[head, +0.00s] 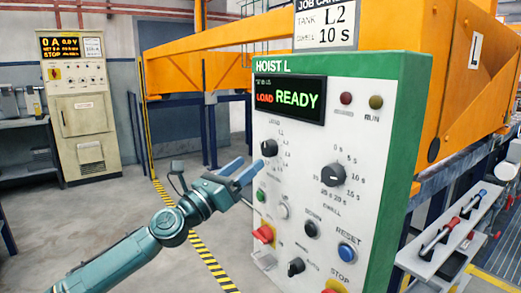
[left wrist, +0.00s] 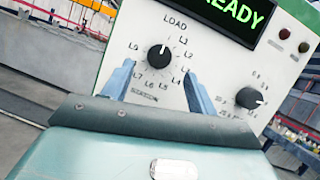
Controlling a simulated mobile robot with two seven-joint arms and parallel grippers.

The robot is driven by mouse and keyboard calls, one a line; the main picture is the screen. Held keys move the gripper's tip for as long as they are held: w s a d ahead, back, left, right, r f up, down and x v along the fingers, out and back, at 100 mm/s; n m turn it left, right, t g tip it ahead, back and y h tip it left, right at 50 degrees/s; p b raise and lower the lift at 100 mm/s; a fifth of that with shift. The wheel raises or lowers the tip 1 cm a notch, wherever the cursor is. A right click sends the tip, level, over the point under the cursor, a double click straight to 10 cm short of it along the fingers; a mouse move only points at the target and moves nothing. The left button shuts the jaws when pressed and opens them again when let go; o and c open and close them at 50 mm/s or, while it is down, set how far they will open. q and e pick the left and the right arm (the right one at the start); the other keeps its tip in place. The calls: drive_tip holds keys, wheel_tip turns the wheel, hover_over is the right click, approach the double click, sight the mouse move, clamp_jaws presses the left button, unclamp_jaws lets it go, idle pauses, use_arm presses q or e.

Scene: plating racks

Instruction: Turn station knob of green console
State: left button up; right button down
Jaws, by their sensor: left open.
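The green-framed console (head: 398,120), headed HOIST L, fills the middle of the head view. Its display (head: 290,99) reads LOAD READY. The black station knob (head: 269,147) is at the panel's upper left. In the left wrist view the station knob (left wrist: 158,58) has a white mark pointing up, near LOAD, on a ring of L-numbers. My left gripper (head: 246,168) is open and empty in front of the panel, at the knob's left in the head view. In the left wrist view its fingers (left wrist: 158,68) appear either side of the knob, without visible contact. My right gripper is not in view.
The dwell knob (head: 333,175) is right of the station knob. Below are a green button (head: 261,196), a red switch (head: 264,234) and a blue reset button (head: 347,252). An orange beam (head: 220,50) runs behind. Open floor lies left of the console.

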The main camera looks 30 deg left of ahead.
sight(265, 150)
use_arm(q)
drive_tip(key=p+x, duration=0.1)
drive_tip(key=x, duration=0.2)
drive_tip(key=shift+w+r, duration=0.3)
drive_tip(key=shift+w+d+r, duration=0.1)
drive_tip(key=shift+w, duration=0.25)
drive_tip(key=shift+w+d+r, duration=0.1)
drive_tip(key=shift+w+d, duration=0.05)
drive_tip(key=shift+w, duration=0.3)
drive_tip(key=shift+w+p, duration=0.1)
drive_tip(key=shift+p, duration=0.2)
drive_tip(key=c, duration=1)
drive_tip(key=shift+m+b, duration=0.3)
